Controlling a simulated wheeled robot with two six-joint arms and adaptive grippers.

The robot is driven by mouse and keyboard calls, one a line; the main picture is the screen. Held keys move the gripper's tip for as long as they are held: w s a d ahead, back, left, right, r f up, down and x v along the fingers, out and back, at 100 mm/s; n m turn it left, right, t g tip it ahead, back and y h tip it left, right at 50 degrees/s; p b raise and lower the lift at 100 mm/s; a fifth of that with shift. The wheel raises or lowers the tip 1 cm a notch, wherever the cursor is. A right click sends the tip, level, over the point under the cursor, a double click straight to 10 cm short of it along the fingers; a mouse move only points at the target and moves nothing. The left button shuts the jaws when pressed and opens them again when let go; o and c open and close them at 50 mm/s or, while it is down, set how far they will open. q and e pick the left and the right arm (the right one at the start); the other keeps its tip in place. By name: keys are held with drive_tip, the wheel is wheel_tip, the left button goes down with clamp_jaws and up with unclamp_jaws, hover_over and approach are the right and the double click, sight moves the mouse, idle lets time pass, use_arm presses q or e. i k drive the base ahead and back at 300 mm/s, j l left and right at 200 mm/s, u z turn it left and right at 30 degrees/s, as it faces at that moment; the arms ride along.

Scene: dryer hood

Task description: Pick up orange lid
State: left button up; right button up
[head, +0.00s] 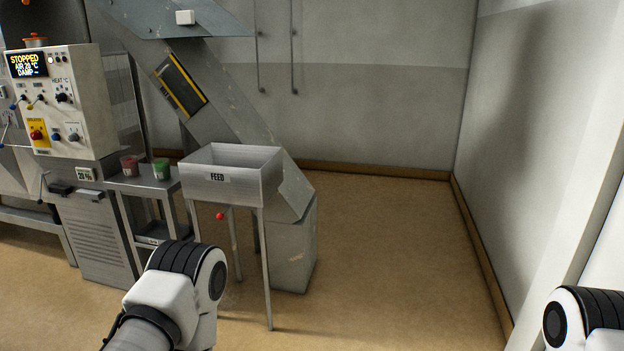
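No clear orange lid shows in the head view. A small orange round thing (35,42) sits on top of the control box at the upper left; it is too small to tell whether it is a lid. Both my grippers are out of the picture. Only a link of my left arm shows at the bottom left of centre, and a link of my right arm at the bottom right corner.
A control box (88,118) reads STOPPED. A small metal stand (146,187) holds a red cup (130,166) and a green cup (162,169). A FEED hopper (238,192) on thin legs stands beside it. The floor (395,260) to the right is clear.

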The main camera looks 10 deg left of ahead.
sight(34, 34)
drive_tip(key=i+u, duration=0.35)
drive_tip(key=i, duration=0.15)
drive_tip(key=i+u, duration=0.4)
drive_tip(key=i+l+u, duration=0.2)
drive_tip(key=i+u, duration=0.15)
drive_tip(key=i, duration=0.2)
drive_tip(key=i+j+u, duration=0.1)
drive_tip(key=i+j, duration=0.35)
drive_tip(key=i+j+u, duration=0.15)
drive_tip(key=i+j, duration=0.2)
drive_tip(key=i, duration=0.35)
